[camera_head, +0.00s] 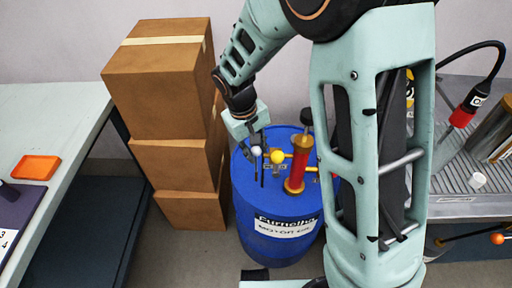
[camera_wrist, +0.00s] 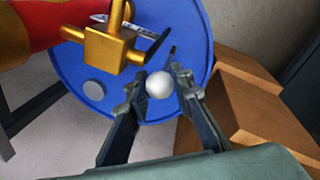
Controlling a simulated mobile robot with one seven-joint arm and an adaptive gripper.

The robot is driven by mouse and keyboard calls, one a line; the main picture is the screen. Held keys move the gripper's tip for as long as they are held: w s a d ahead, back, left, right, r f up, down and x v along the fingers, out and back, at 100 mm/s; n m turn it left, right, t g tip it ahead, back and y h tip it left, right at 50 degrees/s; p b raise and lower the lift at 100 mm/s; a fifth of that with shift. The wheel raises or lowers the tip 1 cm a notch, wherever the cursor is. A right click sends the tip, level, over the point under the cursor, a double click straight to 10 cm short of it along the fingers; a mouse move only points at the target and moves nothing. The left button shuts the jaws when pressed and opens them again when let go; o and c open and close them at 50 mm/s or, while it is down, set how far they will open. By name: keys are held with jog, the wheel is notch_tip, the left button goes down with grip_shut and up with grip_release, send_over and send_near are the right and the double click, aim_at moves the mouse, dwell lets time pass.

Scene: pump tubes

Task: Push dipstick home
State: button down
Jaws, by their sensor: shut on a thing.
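The dipstick's pale round knob (camera_wrist: 159,85) sits between the two fingers of my gripper (camera_wrist: 155,74) in the wrist view. In the head view the knob (camera_head: 257,151) shows at my gripper's (camera_head: 256,143) fingertips, above the blue drum's (camera_head: 270,222) top. My gripper is shut on the dipstick knob. A thin dark rod (camera_head: 262,175) shows just below the fingers. How far the dipstick sits in the drum is hidden from me.
Stacked cardboard boxes (camera_head: 160,90) stand to the left. A pale table (camera_head: 60,115) is far left. A grey bench (camera_head: 465,165) is right.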

jog(key=b, duration=0.4)
send_over(256, 179)
jog(key=f, duration=0.7)
jog(key=shift+w, duration=0.25)
jog(key=c, duration=1.8)
grip_release()
jog(key=shift+o, duration=0.7)
jog(key=shift+p, duration=0.3)
jog(key=shift+r, duration=0.1)
notch_tip(256, 179, up, 12)
jog(key=s+a, duration=0.1)
jog(key=a, duration=0.1)
jog(key=shift+s, duration=0.15)
jog(key=shift+f, duration=0.2)
